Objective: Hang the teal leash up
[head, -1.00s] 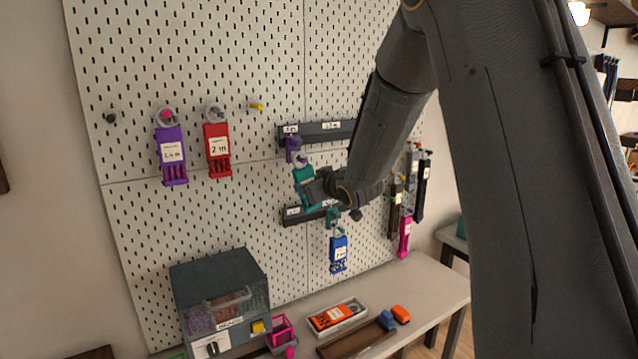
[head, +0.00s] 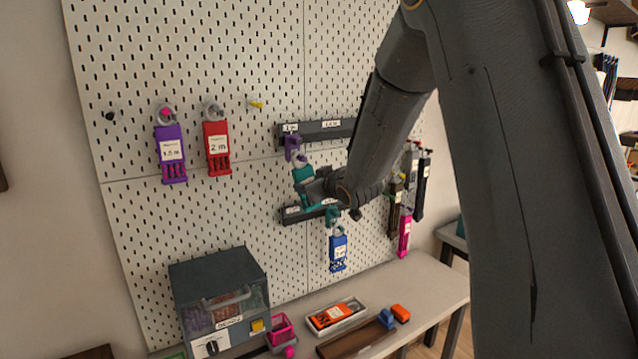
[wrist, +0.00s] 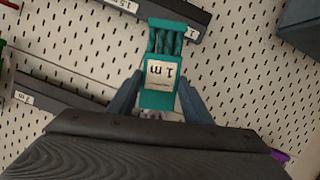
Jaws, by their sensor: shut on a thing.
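The teal leash (head: 303,174) is a teal bundle with a white "1 m" label, seen large in the wrist view (wrist: 159,97). My gripper (head: 316,187) is shut on it, with a dark finger on each side of it in the wrist view (wrist: 157,98). The leash is in front of the pegboard (head: 240,60), between the upper rail (head: 330,131) and the lower rail (head: 296,215). Its silvery ring shows close under a purple holder (head: 292,146) on the upper rail. I cannot tell whether they touch. My wrist hides part of both rails.
A blue leash (head: 338,252) hangs below a teal holder (head: 333,214) at the lower rail. Purple (head: 171,152) and red (head: 217,146) leashes hang at left; dark ones and a pink one (head: 404,236) hang at right. A grey cabinet (head: 220,290) and an orange leash in a tray (head: 335,316) stand below.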

